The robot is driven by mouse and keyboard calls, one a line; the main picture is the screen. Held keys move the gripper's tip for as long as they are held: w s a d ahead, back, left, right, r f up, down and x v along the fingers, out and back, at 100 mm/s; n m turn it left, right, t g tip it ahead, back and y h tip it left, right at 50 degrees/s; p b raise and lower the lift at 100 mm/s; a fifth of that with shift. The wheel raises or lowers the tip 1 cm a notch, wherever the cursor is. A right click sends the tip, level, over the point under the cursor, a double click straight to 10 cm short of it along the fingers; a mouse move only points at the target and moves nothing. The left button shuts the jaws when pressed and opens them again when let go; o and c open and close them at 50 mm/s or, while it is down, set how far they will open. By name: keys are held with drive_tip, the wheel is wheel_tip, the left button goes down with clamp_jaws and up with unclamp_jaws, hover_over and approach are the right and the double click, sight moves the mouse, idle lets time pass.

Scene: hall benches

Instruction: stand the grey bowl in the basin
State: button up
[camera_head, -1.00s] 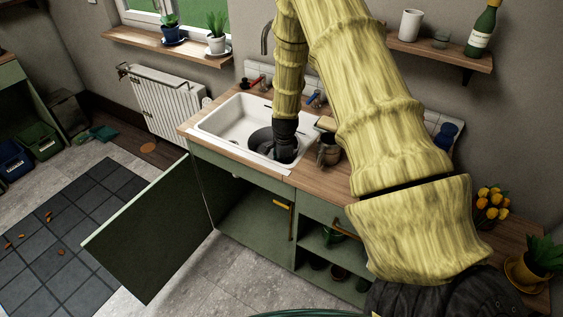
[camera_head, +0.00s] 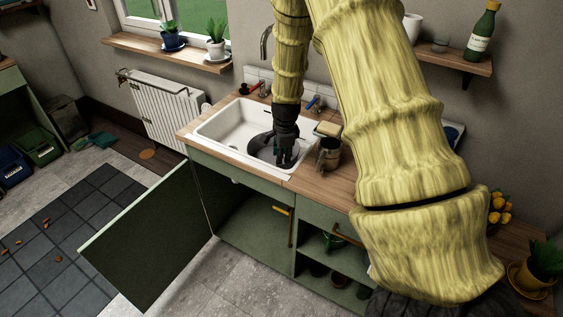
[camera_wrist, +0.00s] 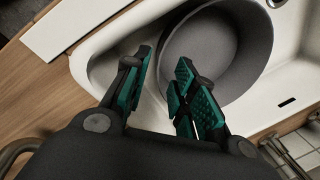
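The grey bowl (camera_wrist: 240,32) is in the white basin (camera_head: 218,127). In the wrist view it rests on the basin floor with its open side up, and its near wall lies just beyond my fingers. In the head view my gripper and arm partly cover the bowl (camera_head: 262,146). My gripper (camera_wrist: 160,78) is open, with a gap between its green-padded fingers and nothing between them. It also shows in the head view (camera_head: 284,160), over the right part of the basin. The gripper is close beside the bowl; I cannot tell whether they touch.
The green cupboard door (camera_head: 140,240) hangs open in front. A shelf (camera_head: 450,62) with a bottle is on the wall.

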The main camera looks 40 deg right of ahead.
drive_tip(key=shift+s+a+r, duration=0.1)
drive_tip(key=shift+s+r, duration=0.1)
drive_tip(key=shift+r, duration=0.85)
drive_tip(key=shift+s+a+r, duration=0.1)
drive_tip(key=shift+s+r, duration=0.1)
drive_tip(key=shift+r, duration=0.85)
